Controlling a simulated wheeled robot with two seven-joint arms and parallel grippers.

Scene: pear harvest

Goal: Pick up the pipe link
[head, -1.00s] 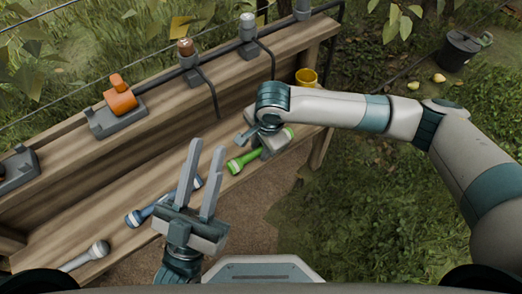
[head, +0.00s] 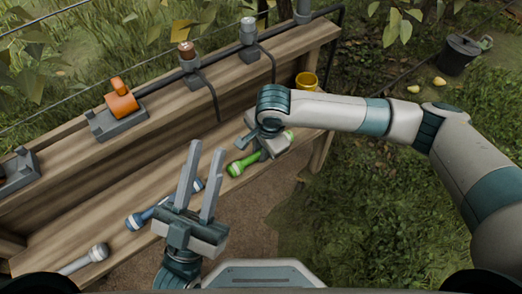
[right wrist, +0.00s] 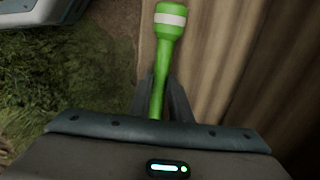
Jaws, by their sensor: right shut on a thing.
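A green pipe link (head: 236,168) with a pale band near its end lies along the bench's lower board. My right gripper (right wrist: 161,97) is shut on its narrow middle, with a finger on either side in the right wrist view. In the head view my right gripper's own body hides part of the link, and I cannot tell whether it is clear of the board. A blue link (head: 136,219) and a grey link (head: 98,251) lie further left on the board. My left gripper (head: 207,150) is open and empty, its fingers pointing up in front of the blue link.
The wooden bench (head: 150,150) has a raised back ledge with an orange-topped fitting (head: 121,97), grey fittings and a black pipe (head: 217,62). A yellow cup (head: 306,82) stands at its right end. A dark bucket (head: 459,52) and yellow fruit lie on the grass.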

